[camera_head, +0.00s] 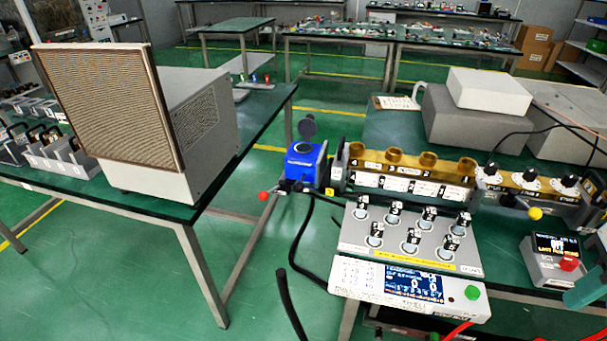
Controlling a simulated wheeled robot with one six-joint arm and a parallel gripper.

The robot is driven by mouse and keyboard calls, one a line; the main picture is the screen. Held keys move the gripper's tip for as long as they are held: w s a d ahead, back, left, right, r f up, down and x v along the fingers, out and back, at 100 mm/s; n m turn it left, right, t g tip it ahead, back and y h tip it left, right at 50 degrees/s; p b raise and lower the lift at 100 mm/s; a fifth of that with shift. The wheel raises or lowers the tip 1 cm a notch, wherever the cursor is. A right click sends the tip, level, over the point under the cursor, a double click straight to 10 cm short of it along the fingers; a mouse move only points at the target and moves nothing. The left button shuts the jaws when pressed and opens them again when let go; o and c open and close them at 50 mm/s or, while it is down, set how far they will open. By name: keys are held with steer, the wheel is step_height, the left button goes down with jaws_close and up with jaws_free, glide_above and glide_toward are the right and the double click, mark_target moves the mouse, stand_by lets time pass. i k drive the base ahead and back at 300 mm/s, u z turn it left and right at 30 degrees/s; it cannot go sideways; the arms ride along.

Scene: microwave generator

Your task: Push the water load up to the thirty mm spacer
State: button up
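A blue box-shaped unit (304,166) with a dark round opening on top, probably the water load, stands at the left end of the brass waveguide (410,162). A dark round lid or disc (307,128) rises behind it. A narrow dark piece (338,168) stands between the blue unit and the waveguide. I cannot tell whether it is the thirty mm spacer, or whether it touches the blue unit.
A red-knobbed lever (264,196) sticks out left of the blue unit and a yellow-knobbed one (534,213) at right. A grey panel (410,238) with several labelled pieces and a display box (408,288) stand in front. A large grey cabinet (190,125) occupies the left table.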

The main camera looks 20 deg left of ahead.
mark_target(305, 162)
steer(key=k, duration=0.5)
steer(key=u, duration=1.85)
steer(key=i, duration=0.6)
steer(key=z, duration=1.8)
